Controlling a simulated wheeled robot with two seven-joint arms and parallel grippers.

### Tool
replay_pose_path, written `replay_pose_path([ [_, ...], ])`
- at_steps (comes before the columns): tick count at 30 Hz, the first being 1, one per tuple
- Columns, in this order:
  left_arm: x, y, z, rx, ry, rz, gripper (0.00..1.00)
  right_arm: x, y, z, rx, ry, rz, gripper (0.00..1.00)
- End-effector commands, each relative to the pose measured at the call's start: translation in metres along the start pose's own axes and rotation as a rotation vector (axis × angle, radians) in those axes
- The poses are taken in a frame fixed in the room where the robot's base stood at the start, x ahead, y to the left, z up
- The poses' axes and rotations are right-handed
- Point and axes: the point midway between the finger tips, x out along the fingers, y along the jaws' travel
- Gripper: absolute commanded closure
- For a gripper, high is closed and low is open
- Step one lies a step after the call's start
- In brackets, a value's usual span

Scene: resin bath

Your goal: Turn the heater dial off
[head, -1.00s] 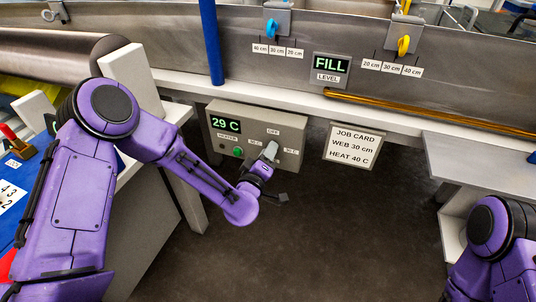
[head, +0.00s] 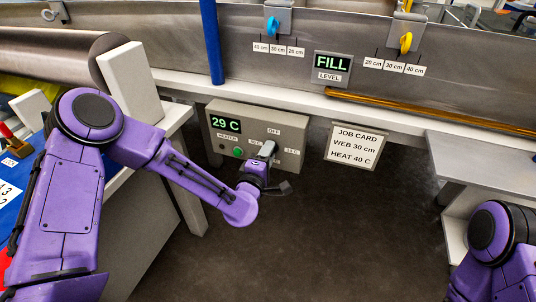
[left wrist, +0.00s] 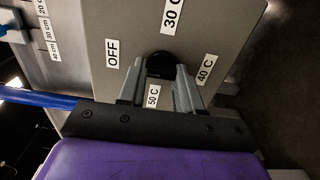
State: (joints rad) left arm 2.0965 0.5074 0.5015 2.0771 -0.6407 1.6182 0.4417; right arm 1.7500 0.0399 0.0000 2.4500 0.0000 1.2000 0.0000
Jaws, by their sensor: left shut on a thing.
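The heater box (head: 286,122) hangs under the bath's white ledge, with a green 29 C display (head: 226,124) and an OFF label (head: 273,131). My left gripper (head: 267,149) is at the right part of its front and covers the dial in the head view. In the left wrist view the black dial (left wrist: 160,62) sits between the fingertips, and the left gripper (left wrist: 160,75) is shut on it. OFF (left wrist: 112,53) is left of the dial, 30 C above, 40 C to the right and 50 C between the fingers. The dial's pointer is hidden. My right gripper is out of view.
A green light (head: 238,152) is on the box. A job card (head: 354,146) reading WEB 30 cm, HEAT 40 C hangs to the right. A FILL level display (head: 332,65) is above. A grey side table (head: 480,158) stands at right. The floor below the box is clear.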

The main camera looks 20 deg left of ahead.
Motion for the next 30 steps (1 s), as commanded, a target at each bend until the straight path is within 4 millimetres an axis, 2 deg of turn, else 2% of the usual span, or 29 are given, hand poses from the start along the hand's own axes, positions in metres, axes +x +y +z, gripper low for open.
replay_pose_path([
  [11, -0.001, -0.002, 0.0, -0.006, -0.001, -0.004, 0.96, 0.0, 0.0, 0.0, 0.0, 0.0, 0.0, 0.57],
  [12, -0.001, -0.002, 0.0, -0.006, -0.001, -0.004, 0.63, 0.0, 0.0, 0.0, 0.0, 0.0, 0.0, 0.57],
  [14, -0.001, -0.002, 0.0, -0.006, -0.001, -0.004, 0.43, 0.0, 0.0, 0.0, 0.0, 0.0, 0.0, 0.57],
  [15, -0.001, -0.002, 0.0, -0.006, -0.001, -0.004, 0.4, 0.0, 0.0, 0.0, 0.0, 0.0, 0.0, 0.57],
  [24, -0.004, -0.001, 0.001, -0.004, -0.002, -0.002, 0.4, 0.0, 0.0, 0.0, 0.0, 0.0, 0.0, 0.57],
  [26, -0.011, -0.001, 0.001, -0.004, -0.003, -0.002, 0.4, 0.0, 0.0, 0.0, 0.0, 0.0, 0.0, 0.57],
  [30, -0.042, -0.001, 0.001, -0.004, -0.003, -0.004, 0.4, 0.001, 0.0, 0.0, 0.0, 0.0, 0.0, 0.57],
])
